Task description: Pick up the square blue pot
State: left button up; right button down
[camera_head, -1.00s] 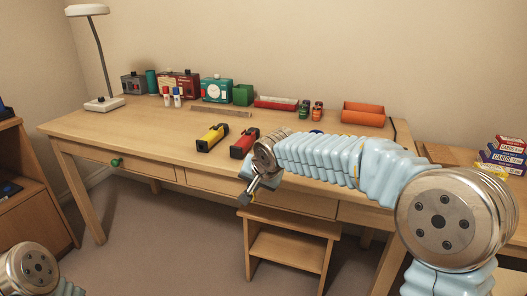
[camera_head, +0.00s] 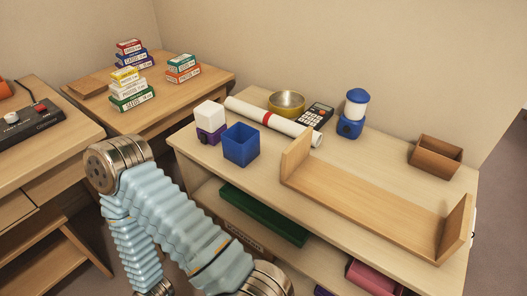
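The square blue pot (camera_head: 241,146) is an open-topped, empty-looking box. It stands upright near the front left edge of the light wooden shelf unit's top (camera_head: 375,163). A white and purple block-like item stands just left of it. One of my arms crosses the lower left, bent at a metal joint, and its lower parts run out of the bottom edge in front of the shelf unit. Neither of my grippers shows, so nothing is seen touching the pot.
Near the pot are the white and purple item (camera_head: 210,123), a white roll with a red band (camera_head: 270,120), a brass bowl (camera_head: 287,103), a calculator (camera_head: 316,116), a blue lantern-like item (camera_head: 352,115), a wooden rack (camera_head: 365,192) and a brown box (camera_head: 435,157). Card boxes (camera_head: 132,92) stand on the left table.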

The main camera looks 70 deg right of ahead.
aim_at(240, 143)
jog(key=i+j+z, duration=0.1)
jog(key=z, duration=0.4)
jog(key=i+j+z, duration=0.1)
jog(key=z, duration=0.35)
jog(key=i+j+z, duration=0.15)
jog(key=z, duration=0.35)
jog(key=j+z, duration=0.25)
jog(key=z, duration=0.2)
jog(key=j+z, duration=0.2)
jog(key=z, duration=0.3)
jog(key=i+j, duration=0.05)
